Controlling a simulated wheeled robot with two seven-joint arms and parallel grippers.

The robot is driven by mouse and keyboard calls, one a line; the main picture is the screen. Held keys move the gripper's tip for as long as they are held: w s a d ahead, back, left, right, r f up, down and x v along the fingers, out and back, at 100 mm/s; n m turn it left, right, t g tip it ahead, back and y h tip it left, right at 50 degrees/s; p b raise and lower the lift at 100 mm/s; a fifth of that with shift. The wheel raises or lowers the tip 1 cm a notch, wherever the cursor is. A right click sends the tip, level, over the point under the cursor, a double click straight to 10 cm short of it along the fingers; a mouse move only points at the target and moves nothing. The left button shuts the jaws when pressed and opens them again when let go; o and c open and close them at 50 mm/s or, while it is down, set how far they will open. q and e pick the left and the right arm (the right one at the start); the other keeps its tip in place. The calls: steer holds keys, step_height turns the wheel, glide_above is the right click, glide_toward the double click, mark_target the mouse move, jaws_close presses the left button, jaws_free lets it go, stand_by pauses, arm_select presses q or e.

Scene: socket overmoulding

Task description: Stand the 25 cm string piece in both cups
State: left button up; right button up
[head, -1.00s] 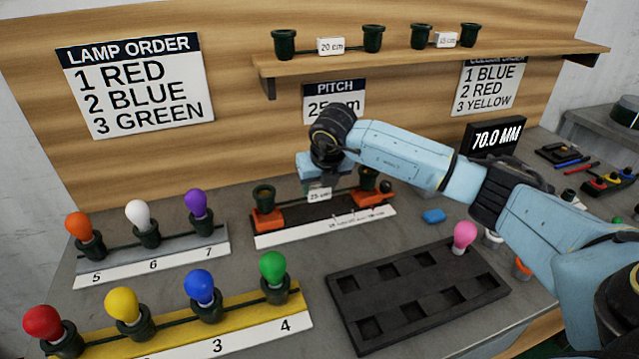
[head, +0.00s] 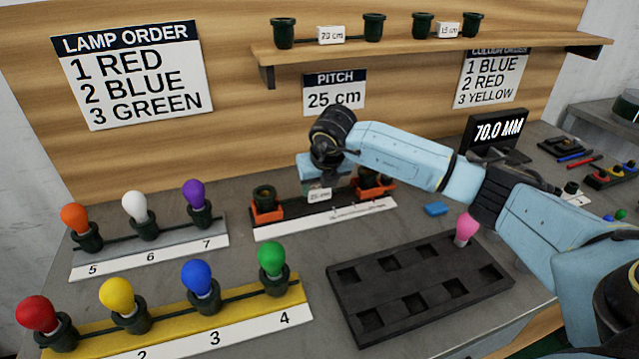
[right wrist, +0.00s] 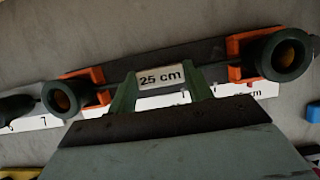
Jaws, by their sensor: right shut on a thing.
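The 25 cm string piece has two dark green sockets, the left one (head: 264,197) and the right one (right wrist: 287,55), with a white 25 cm label (right wrist: 161,77) between them. My right gripper (right wrist: 155,92) is shut on its middle, a finger at each side of the label. The orange left cup (head: 267,214) and orange right cup (right wrist: 240,72) are on a dark fixture (head: 312,217) with a white scale strip. The sockets are at the cups, upright in the head view; I cannot tell if both are fully seated. My left gripper is not in view.
A yellow rail (head: 180,333) with several bulbs is at front left, a grey rail (head: 150,255) with bulbs behind it. A black tray (head: 415,292) is at front right, with a pink bulb (head: 466,228) by its back edge. A wooden shelf (head: 430,50) hangs above.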

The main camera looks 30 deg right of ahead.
steer(key=o, duration=1.1)
steer(key=shift+f, duration=0.1)
steer(key=p+v, duration=0.3)
steer(key=v, duration=1)
steer(key=shift+s, duration=0.1)
steer(key=shift+r, duration=0.2)
